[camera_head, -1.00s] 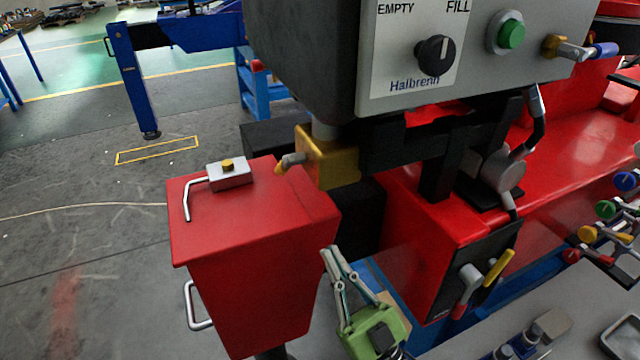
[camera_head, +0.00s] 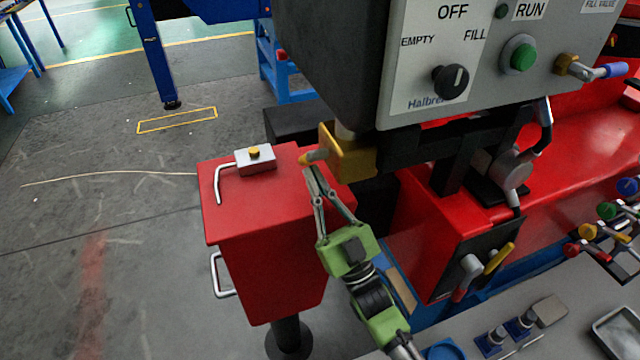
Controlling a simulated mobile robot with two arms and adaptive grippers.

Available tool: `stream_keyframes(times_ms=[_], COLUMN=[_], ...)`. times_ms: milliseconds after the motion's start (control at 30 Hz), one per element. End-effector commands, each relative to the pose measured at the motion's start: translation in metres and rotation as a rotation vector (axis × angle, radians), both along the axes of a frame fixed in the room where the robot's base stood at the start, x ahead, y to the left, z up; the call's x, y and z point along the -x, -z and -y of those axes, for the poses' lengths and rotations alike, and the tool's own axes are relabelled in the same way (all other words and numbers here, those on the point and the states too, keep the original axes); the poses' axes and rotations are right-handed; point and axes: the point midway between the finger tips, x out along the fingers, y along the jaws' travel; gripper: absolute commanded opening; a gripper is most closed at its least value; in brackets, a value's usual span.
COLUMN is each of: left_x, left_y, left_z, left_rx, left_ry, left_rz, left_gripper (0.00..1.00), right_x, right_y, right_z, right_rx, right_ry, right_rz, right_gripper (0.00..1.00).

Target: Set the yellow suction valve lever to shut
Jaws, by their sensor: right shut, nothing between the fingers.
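A brass-yellow valve block (camera_head: 352,155) hangs below the grey control box. A short grey lever with a yellow tip (camera_head: 306,159) sticks out from it to the left, roughly level. My green right gripper (camera_head: 311,174) reaches up from below, its fingers close together and empty. Its fingertips are just under the lever; whether they touch it I cannot tell. Another yellow lever (camera_head: 499,258) slants up to the right on a black plate on the red machine. No label marks either one as the suction valve. My left gripper is not in view.
The control box (camera_head: 340,60) overhangs the valve. A red cabinet (camera_head: 262,250) with a small yellow-knobbed box (camera_head: 256,160) and bent rod on top stands to the left. Several coloured levers (camera_head: 592,232) sit at the right.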

Motion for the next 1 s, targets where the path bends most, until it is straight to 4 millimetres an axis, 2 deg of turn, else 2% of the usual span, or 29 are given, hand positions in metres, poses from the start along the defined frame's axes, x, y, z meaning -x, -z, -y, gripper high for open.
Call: stream_keyframes(times_ms=[267, 533, 1000], left_x=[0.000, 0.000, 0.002], left_y=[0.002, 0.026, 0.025], left_z=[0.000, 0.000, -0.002], left_rx=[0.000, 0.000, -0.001], left_ry=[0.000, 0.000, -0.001], left_rz=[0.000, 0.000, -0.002], left_gripper=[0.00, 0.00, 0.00], right_x=[-0.001, -0.021, -0.023], right_y=[0.001, -0.007, -0.010], right_z=[0.000, -0.007, -0.007], right_rx=[0.000, -0.001, 0.000], right_ry=[0.000, -0.001, 0.000], right_rz=[0.001, 0.005, 0.000], right_gripper=[0.00, 0.00, 0.00])
